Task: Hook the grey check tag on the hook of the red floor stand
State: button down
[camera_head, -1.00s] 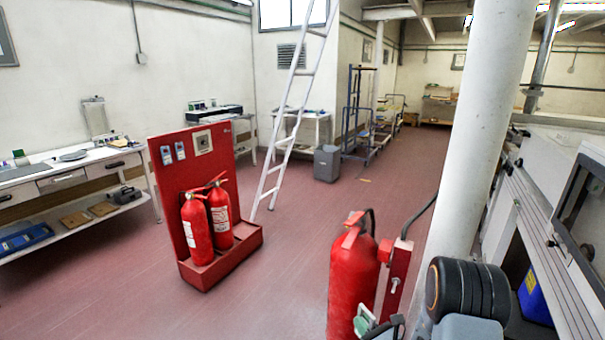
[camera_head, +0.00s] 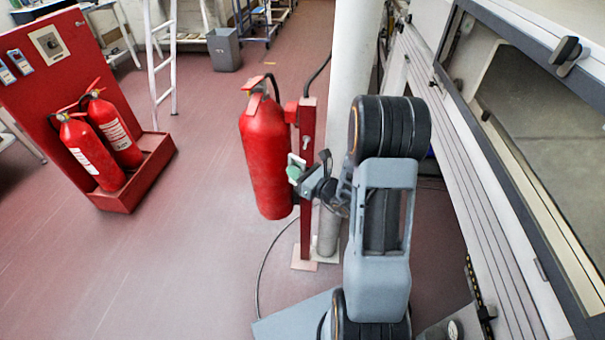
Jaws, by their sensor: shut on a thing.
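My gripper (camera_head: 303,177) is small in view, close in front of the slim red post and the large red fire extinguisher beside it. It is shut on a small pale grey-white tag with a green patch (camera_head: 293,168). The jaws partly cover the tag. The slim red post (camera_head: 306,232) stands on a pale foot plate, with a small light fitting, perhaps a hook, near its top (camera_head: 305,144). A wider red floor stand (camera_head: 66,55) with a back panel is at the left, apart from my gripper. I see no clear hook on it.
The large extinguisher (camera_head: 265,150) hangs left of the slim post, with a white pillar (camera_head: 352,50) behind. Two smaller extinguishers (camera_head: 112,130) stand in the left stand. A long machine with a hatch (camera_head: 500,130) lines the right side. The floor at lower left is clear.

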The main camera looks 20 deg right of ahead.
jog(key=s+a+n+g+y+b, duration=0.3)
jog(key=s+n+g+y, duration=0.3)
jog(key=s, duration=0.2)
jog(key=shift+s+a+g+y+b, duration=0.25)
jog(key=shift+g+y+b, duration=0.15)
jog(key=shift+b, duration=0.5)
jog(key=shift+d, duration=0.1)
